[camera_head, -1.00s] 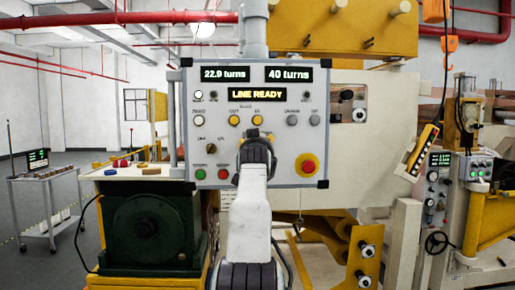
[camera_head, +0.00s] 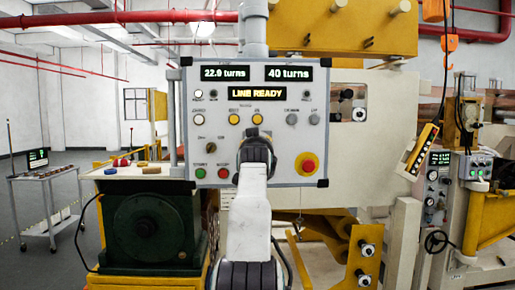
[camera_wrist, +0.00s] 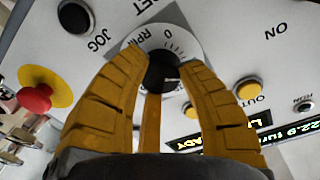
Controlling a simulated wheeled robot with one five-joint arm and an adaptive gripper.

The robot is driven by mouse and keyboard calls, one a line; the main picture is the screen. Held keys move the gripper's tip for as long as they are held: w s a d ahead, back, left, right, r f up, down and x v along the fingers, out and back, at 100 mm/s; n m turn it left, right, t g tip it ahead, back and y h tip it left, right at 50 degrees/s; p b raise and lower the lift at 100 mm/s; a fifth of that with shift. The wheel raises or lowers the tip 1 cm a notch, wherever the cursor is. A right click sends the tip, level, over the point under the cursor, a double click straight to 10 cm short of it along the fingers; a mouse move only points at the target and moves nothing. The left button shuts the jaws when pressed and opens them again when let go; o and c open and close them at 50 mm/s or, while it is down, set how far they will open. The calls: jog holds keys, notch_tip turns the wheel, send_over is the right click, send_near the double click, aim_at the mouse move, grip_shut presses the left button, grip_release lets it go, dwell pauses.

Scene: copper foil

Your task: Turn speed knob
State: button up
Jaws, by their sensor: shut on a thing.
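The speed knob (camera_wrist: 161,72) is a small black knob on a white round dial marked RPM and 0, in the wrist view. My gripper (camera_wrist: 163,62) has its yellow fingers closed in on either side of the knob, gripping it. In the head view my gripper (camera_head: 257,136) is in front of the grey control panel (camera_head: 277,173) and hides the knob there. The panel display (camera_head: 257,94) reads LINE READY, with 22.9 turns and 40 turns above it.
A red emergency button (camera_head: 308,166) on a yellow ring sits right of my gripper. Green (camera_head: 200,173) and red (camera_head: 224,173) buttons sit to its left. Yellow buttons (camera_head: 234,119) lie above. A dark green machine (camera_head: 145,225) stands at lower left.

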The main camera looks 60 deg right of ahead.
jog(key=shift+r+n+t+p, duration=0.1)
jog(key=shift+n+t+p, duration=0.25)
jog(key=shift+n, duration=2.55)
jog(key=o, duration=1.2)
jog(key=shift+w, duration=0.1)
jog(key=shift+a, duration=0.1)
jog(key=shift+f+v, duration=0.1)
jog(key=shift+v, duration=2.85)
jog(key=shift+f+v, duration=0.15)
jog(key=shift+v, duration=2.85)
jog(key=shift+o, duration=0.2)
jog(key=shift+w, duration=0.1)
